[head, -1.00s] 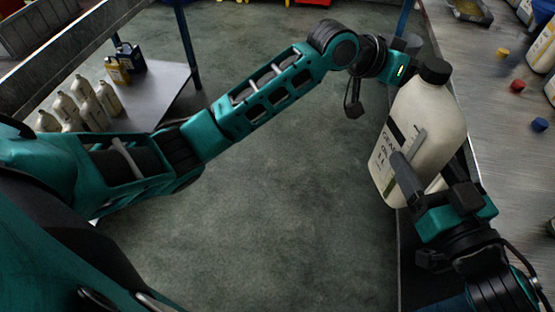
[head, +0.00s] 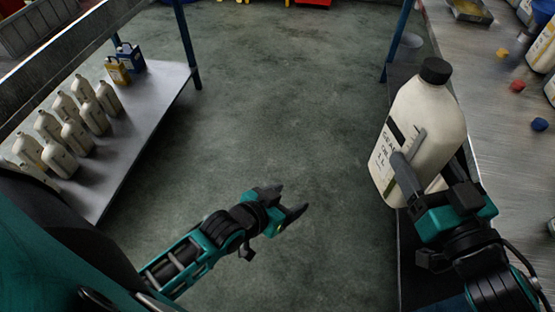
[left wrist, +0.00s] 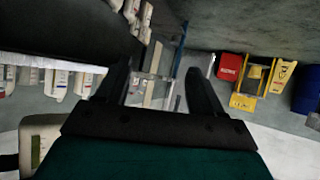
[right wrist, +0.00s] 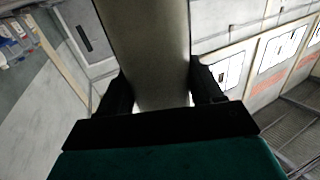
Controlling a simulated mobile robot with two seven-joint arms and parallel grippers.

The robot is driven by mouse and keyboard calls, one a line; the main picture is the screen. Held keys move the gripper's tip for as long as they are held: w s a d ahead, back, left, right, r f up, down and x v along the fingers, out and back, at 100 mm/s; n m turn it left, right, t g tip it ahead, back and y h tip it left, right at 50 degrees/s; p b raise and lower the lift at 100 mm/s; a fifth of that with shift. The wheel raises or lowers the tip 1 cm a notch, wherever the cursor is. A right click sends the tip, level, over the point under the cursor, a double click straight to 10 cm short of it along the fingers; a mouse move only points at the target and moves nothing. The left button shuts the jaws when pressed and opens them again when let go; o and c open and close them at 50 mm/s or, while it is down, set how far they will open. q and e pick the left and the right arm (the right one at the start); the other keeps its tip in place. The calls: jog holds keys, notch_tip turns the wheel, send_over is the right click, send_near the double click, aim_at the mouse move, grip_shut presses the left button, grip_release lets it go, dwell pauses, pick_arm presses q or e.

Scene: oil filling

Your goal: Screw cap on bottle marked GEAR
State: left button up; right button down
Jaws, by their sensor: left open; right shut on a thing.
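A cream bottle (head: 428,125) with a label reading GEAR OIL stands nearly upright, slightly tilted, at the right of the head view. A black cap (head: 435,71) sits on its neck; how tight it is cannot be told. My right gripper (head: 424,190) is shut on the bottle's body and holds it up beside the right table. The bottle (right wrist: 150,50) also fills the space between the fingers in the right wrist view. My left gripper (head: 292,204) is open and empty over bare floor, well left of and lower than the bottle.
A metal table (head: 500,160) on the right holds a yellow cap (head: 502,53), a red cap (head: 517,86), a blue cap (head: 539,124) and other bottles. A shelf (head: 150,130) on the left holds several cream bottles (head: 77,137). The floor (head: 270,110) between is clear.

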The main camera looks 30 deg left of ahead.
jog(key=shift+r, duration=0.1)
pick_arm(q)
jog(key=s+a+f+y, duration=0.1)
jog(key=s+a+f, duration=0.1)
jog(key=s, duration=0.3)
jog(key=shift+s, duration=0.35)
jog(key=shift+a, duration=0.1)
pick_arm(e)
jog(key=shift+r, duration=0.1)
jog(key=shift+w+r, duration=0.1)
jog(key=d+f+m+t+h, duration=0.1)
jog(key=d+m+t+h, duration=0.3)
jog(key=d+m+h, duration=0.4)
jog(key=w+d+h, duration=0.1)
jog(key=d+h, duration=0.2)
jog(key=d, duration=0.3)
jog(key=shift+d+f+h, duration=0.15)
jog(key=shift+f+h, duration=0.05)
jog(key=shift+h, duration=0.1)
pick_arm(q)
jog(key=shift+c, duration=0.5)
